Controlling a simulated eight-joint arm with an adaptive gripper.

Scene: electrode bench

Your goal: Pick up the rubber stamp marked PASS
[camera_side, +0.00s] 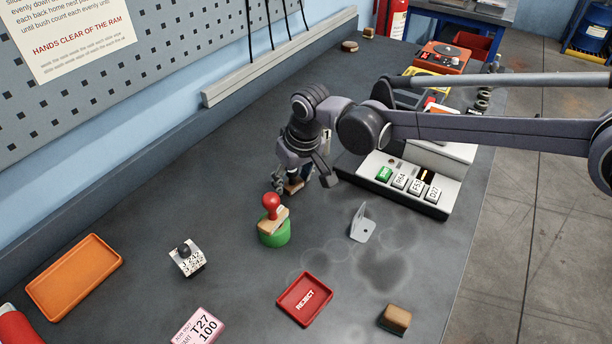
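A stamp with a red knob handle (271,203) and a wooden block stands upright on a round green base (275,238), near the middle of the bench. No PASS marking is readable on it. My gripper (297,187) points down just behind and slightly right of this stamp, apart from it in the picture. A small wooden-coloured piece (294,186) shows between or behind its fingers. I cannot tell whether the fingers touch that piece, nor how wide they are open. A red tray marked REJECT (305,299) lies in front of the stamp.
A white block with a black knob (187,258) and an orange tray (75,277) are at left. A pink tag (199,326) lies in front. A grey bracket (361,224), wooden block (396,319) and keyed console (404,187) are right. Bare bench surrounds the stamp.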

